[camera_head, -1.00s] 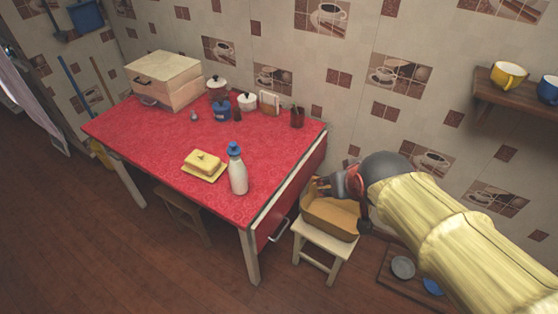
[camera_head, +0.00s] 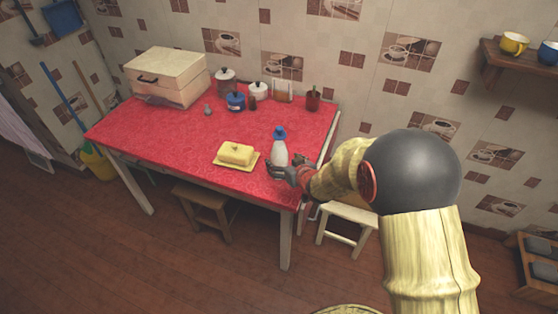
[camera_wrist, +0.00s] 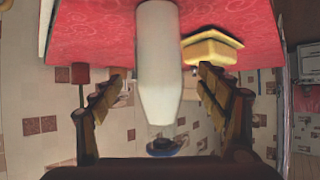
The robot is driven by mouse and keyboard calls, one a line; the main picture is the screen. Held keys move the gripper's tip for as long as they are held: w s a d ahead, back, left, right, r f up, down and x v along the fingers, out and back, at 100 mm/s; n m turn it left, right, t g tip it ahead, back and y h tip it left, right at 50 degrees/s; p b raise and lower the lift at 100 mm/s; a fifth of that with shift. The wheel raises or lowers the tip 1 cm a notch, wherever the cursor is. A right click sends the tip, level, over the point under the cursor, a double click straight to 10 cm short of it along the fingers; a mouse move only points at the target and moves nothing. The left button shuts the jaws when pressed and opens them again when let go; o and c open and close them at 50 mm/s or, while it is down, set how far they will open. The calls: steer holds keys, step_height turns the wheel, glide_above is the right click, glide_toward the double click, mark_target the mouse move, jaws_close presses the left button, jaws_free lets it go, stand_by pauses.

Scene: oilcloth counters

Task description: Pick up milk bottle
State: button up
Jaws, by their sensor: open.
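The milk bottle (camera_head: 279,152), white with a blue cap, stands upright on the red table (camera_head: 190,140) near its front right corner. My gripper (camera_head: 278,174) is at the bottle's lower front side in the head view, which hides part of its base. In the wrist view, the bottle (camera_wrist: 159,65) appears upside down between the two spread fingers of my gripper (camera_wrist: 160,98). A gap shows between the bottle and each finger, so the gripper is open and empty.
A yellow butter dish (camera_head: 236,153) sits just left of the bottle. Jars (camera_head: 236,101), a red cup (camera_head: 313,98) and a large box (camera_head: 167,77) stand at the back. A white stool (camera_head: 347,218) is right of the table.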

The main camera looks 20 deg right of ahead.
mark_target(279, 157)
steer(key=b+x, duration=0.1)
steer(key=x, duration=0.3)
steer(key=shift+s+f+b, duration=0.1)
steer(key=shift+b, duration=0.3)
steer(key=shift+w+f, duration=0.1)
steer(key=shift+w, duration=0.35)
steer(key=shift+c, duration=0.3)
steer(key=c, duration=1.9)
jaws_close()
steer(key=shift+w+r, duration=0.1)
steer(key=shift+r, duration=0.1)
